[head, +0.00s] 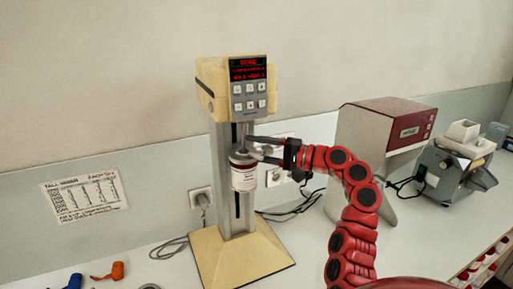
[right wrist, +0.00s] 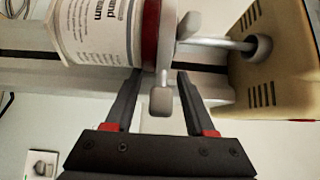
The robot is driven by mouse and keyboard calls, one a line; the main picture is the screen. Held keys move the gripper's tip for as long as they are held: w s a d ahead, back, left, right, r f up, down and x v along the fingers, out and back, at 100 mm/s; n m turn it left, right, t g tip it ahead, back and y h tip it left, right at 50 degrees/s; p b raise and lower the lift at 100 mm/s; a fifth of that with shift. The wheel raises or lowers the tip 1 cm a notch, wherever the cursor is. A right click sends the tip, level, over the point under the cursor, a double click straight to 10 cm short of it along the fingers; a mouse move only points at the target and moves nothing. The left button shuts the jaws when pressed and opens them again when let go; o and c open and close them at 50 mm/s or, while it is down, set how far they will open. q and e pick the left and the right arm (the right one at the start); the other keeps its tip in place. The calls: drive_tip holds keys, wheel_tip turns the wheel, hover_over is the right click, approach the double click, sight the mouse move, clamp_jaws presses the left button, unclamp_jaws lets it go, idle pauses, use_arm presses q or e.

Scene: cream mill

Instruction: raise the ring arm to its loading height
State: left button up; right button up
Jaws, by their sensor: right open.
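The cream mill (head: 222,80) stands on the counter, with a grey column and a lit red display above its buttons. A jar (head: 244,180) with a white label and dark red band hangs at the grey ring arm (head: 241,158) in front of the column. In the right wrist view the jar (right wrist: 100,30) lies sideways at the top, and a grey tab of the ring arm (right wrist: 160,101) sticks out between my fingers. My right gripper (head: 264,148) is open around this tab; I cannot tell whether it touches. It also shows in the right wrist view (right wrist: 157,85). My left gripper is not in view.
A dark red and grey machine (head: 376,140) and a smaller grey device (head: 452,165) stand to the right. Orange (head: 116,271) and blue (head: 74,282) items lie at the front left. A printed sheet (head: 84,196) and a socket (head: 201,198) are on the wall.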

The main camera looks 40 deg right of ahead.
clamp_jaws()
idle(1.3)
